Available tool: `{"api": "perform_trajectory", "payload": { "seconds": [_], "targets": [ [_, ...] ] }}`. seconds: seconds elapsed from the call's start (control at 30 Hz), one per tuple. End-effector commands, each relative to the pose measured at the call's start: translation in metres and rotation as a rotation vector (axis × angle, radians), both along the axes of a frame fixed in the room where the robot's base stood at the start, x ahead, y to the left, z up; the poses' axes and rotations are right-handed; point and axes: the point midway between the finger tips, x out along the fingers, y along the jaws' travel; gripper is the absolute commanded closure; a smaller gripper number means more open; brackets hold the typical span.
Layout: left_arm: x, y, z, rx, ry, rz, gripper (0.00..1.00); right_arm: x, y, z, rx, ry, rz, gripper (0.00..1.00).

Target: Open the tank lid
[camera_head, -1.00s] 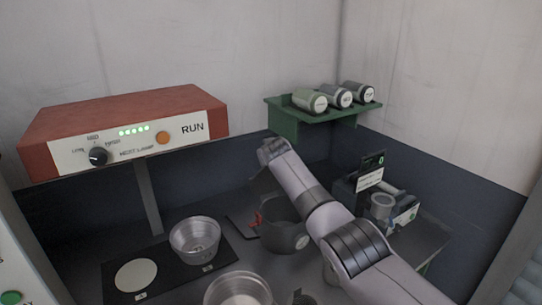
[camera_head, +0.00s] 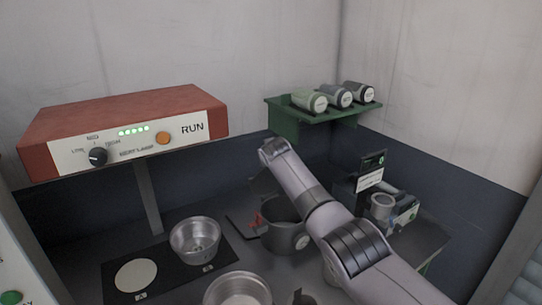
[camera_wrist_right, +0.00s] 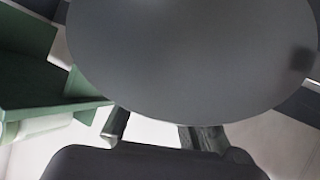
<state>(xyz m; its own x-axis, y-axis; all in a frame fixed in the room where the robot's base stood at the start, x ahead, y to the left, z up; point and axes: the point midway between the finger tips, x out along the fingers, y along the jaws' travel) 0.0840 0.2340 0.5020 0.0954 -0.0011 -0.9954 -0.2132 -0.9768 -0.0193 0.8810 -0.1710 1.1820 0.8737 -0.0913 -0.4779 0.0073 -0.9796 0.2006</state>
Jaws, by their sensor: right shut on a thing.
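The dark grey tank (camera_head: 290,238) stands at mid-counter, partly hidden behind my right arm. A red part (camera_head: 257,221) shows at its left side. My right gripper (camera_wrist_right: 160,132) is in the right wrist view, its fingers at the lower edge of a broad, round dark grey disc, which looks like the tank lid (camera_wrist_right: 190,60). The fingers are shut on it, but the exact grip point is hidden. In the head view the arm hides most of the gripper, and I cannot tell the lid's tilt. My left gripper is not in view.
A green shelf (camera_head: 318,117) with cans hangs above and behind the arm; it also shows close by in the right wrist view (camera_wrist_right: 40,75). A red-topped RUN box (camera_head: 125,125) is at left. Metal pans (camera_head: 195,240) stand in front. A small device (camera_head: 372,172) sits right of the arm.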

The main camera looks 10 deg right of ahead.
Motion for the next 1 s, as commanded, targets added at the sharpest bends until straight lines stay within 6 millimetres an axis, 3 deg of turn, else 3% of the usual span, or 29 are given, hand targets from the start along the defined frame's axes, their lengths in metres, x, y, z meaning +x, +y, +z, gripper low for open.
{"api": "perform_trajectory", "payload": {
  "seconds": [0.03,0.07,0.4,1.0],
  "targets": [
    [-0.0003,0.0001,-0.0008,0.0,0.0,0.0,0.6,-0.0032,0.0053,-0.0138,0.007,0.022,0.004,1.0],
    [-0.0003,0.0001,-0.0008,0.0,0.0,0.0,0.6,-0.0032,0.0053,-0.0138,0.007,0.022,0.004,0.8],
    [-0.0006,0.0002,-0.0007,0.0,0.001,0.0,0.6,-0.0028,0.0034,-0.0125,0.005,0.02,0.002,0.58],
    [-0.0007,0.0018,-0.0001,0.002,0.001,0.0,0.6,-0.0036,0.0013,-0.0044,0.002,0.008,0.0,0.58]
  ]
}}
